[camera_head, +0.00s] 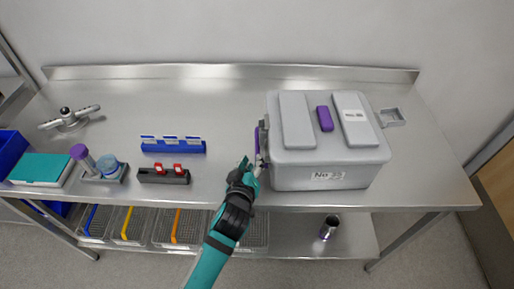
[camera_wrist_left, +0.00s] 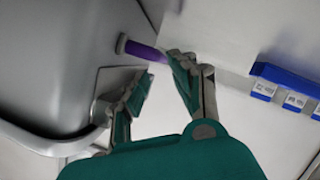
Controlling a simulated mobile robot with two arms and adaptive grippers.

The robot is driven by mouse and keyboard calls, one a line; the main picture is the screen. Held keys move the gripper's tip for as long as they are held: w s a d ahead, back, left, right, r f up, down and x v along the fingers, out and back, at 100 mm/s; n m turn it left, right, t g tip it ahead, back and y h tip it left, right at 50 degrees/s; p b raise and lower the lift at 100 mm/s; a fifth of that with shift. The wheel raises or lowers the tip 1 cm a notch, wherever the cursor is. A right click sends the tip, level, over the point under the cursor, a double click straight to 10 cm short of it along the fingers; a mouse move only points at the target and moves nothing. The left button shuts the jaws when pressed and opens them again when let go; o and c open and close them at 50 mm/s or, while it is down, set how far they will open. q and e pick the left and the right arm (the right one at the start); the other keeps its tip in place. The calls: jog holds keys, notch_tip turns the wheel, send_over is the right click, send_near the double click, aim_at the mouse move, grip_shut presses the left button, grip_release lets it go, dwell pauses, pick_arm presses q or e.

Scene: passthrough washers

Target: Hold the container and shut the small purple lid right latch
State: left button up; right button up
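The grey container (camera_head: 325,157) stands on the steel table, its grey lid on top, with a small purple piece (camera_head: 325,118) in the middle of the lid. A purple bar (camera_head: 257,140) shows upright at the container's left side; it also appears in the left wrist view (camera_wrist_left: 145,51). My left gripper (camera_head: 248,166) is beside the container's left front side. Its fingers (camera_wrist_left: 160,85) are apart in the left wrist view, with nothing clearly between them. The left finger is close to a grey side handle (camera_wrist_left: 108,92); contact cannot be told. A grey loop handle (camera_head: 392,117) sticks out on the right. My right gripper is not visible.
Left of the container are a blue rack (camera_head: 173,147), a dark holder with red pieces (camera_head: 164,175), a tube stand (camera_head: 104,172) and a teal-lidded box (camera_head: 40,168). Baskets (camera_head: 185,230) and a metal cup (camera_head: 329,227) are on the lower shelf. The table right of the container is clear.

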aim_at(256, 153)
pick_arm(q)
jog(key=x, duration=0.8)
jog(key=shift+p, duration=0.3)
grip_shut()
